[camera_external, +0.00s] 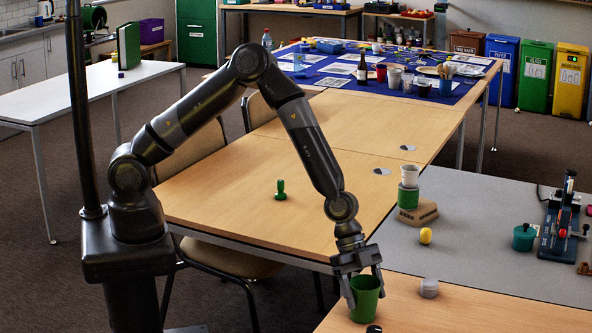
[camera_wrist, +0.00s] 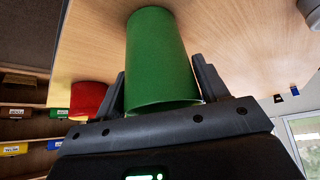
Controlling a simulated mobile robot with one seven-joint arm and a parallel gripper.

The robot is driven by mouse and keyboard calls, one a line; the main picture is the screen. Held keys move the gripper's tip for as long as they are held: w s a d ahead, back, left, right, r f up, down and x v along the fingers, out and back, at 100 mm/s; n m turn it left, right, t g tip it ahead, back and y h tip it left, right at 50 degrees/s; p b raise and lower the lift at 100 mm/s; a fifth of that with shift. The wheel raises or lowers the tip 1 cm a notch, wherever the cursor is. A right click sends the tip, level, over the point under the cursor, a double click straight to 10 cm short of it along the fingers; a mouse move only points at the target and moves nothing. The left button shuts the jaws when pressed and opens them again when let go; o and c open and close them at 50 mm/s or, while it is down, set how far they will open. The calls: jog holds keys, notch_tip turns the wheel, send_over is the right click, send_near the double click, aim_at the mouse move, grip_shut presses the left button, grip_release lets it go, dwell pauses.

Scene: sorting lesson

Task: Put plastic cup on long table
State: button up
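A green plastic cup (camera_external: 366,301) is at the front of the wooden table in the external view, its rim up. My gripper (camera_external: 364,284) points down with one finger on each side of the cup. In the wrist view the cup (camera_wrist: 160,60) fills the space between my fingers (camera_wrist: 163,88). The fingers lie very close to its sides; whether they press on it I cannot tell. I see no clear gap under the cup. A long wooden table surface (camera_external: 300,150) runs toward the back. A long white table (camera_external: 90,88) stands at the left.
A stacked white and green cup (camera_external: 409,183) is on a wooden block. A red object (camera_wrist: 88,98) shows in the wrist view. Chairs (camera_external: 235,258) stand left of the wooden table.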

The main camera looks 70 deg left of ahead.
jog(key=o, duration=0.4)
jog(key=shift+r, duration=0.15)
jog(key=v, duration=1.2)
jog(key=s+a+r+n+t+y, duration=0.1)
jog(key=s+a+r+n+y, duration=0.1)
jog(key=a+r, duration=0.35)
jog(key=s+a+r+n+t+y, duration=0.1)
jog(key=s+a+r+n, duration=0.15)
jog(key=a, duration=0.65)
jog(key=s+a+r+n+t+y, duration=0.1)
jog(key=a+r+n+y, duration=0.1)
jog(key=a+r, duration=0.4)
jog(key=s+a+r+n, duration=0.3)
jog(key=s+a+n, duration=0.1)
jog(key=s+a, duration=0.4)
jog(key=s+a+r+n+t+y, duration=0.1)
jog(key=s+a+r+n, duration=0.3)
jog(key=s+a, duration=0.4)
jog(key=shift+s+a+n, duration=0.35)
jog(key=shift+s+n, duration=0.2)
jog(key=shift+n, duration=0.1)
jog(key=shift+r, duration=0.15)
